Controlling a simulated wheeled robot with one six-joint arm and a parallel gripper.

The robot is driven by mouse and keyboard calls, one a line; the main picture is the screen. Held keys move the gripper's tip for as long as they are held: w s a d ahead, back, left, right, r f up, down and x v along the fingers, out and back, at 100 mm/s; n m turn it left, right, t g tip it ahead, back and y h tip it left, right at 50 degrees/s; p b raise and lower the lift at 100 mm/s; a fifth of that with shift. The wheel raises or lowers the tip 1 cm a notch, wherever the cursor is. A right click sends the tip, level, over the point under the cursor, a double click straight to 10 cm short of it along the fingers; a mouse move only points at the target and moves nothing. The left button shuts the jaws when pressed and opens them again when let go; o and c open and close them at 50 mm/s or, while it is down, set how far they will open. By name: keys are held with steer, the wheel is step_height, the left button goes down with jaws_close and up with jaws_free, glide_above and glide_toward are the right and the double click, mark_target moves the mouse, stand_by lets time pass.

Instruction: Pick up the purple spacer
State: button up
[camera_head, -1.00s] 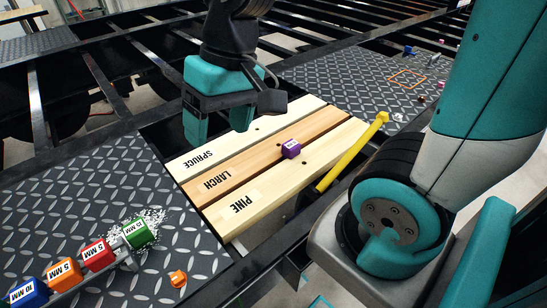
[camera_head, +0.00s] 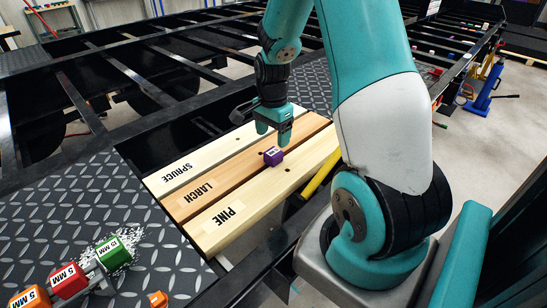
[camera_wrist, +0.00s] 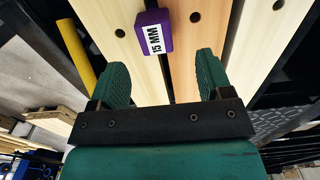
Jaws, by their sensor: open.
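The purple spacer (camera_head: 274,156) is a small block lying on the wooden boards, at or near the seam between the LARCH board (camera_head: 200,197) and the PINE board (camera_head: 250,206). In the wrist view the spacer (camera_wrist: 153,32) shows a white label reading 15 MM. My gripper (camera_head: 273,133) is open and empty, above the boards and just behind the spacer in the head view. In the wrist view its two fingers (camera_wrist: 162,68) are spread wide, and the spacer appears beyond the fingertips, slightly left of the middle between them.
The SPRUCE board (camera_head: 195,165) lies on the far side. A yellow bar (camera_head: 320,174) runs beside PINE. Green (camera_head: 114,250), red (camera_head: 67,281) and orange (camera_head: 30,298) labelled blocks stand on the tread plate (camera_head: 70,215) at the left. Open frame gaps surround the boards.

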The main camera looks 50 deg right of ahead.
mark_target(273, 151)
steer(key=shift+s+a+f+p, duration=0.15)
steer(key=shift+f+p, duration=0.15)
steer(key=shift+f, duration=1.4)
steer(key=shift+s+f+p, duration=0.1)
steer(key=shift+f+p, duration=0.2)
steer(key=shift+f, duration=1.35)
steer(key=c, duration=1)
